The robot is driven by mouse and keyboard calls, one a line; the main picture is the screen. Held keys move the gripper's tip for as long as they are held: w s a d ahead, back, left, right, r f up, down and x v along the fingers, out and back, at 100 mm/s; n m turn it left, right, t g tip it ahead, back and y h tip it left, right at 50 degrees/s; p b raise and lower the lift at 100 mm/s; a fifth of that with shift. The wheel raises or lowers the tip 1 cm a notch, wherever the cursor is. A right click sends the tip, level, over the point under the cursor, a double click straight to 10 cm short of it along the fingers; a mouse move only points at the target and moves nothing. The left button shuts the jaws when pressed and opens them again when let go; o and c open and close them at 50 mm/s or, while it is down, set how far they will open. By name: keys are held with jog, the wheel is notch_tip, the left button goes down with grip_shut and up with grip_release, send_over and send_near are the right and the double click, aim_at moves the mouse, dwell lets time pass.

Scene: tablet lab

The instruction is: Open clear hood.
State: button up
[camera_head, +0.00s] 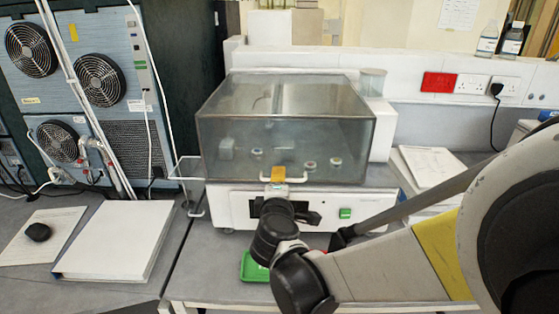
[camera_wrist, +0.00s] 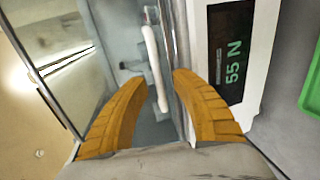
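The clear hood (camera_head: 285,140) is a grey-tinted see-through box on top of a white bench machine (camera_head: 345,199), and it sits down on it. Its white bar handle (camera_head: 265,181) runs along the lower front edge. It also shows in the wrist view (camera_wrist: 154,60). My gripper (camera_head: 278,173) is at the front of the hood, at the handle. In the wrist view its two orange fingers (camera_wrist: 156,82) are apart, with the handle bar between the fingertips. I see gaps beside the bar, and cannot tell if either finger touches it. My arm hides part of the machine's front.
The machine's display (camera_wrist: 234,50) reads "55 N". A green tray (camera_head: 252,267) lies in front of the machine. A binder (camera_head: 118,240) and a black mouse (camera_head: 37,232) lie at left. Papers (camera_head: 432,166) are stacked at right. A wall stands close behind.

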jog(key=shift+w, duration=0.3)
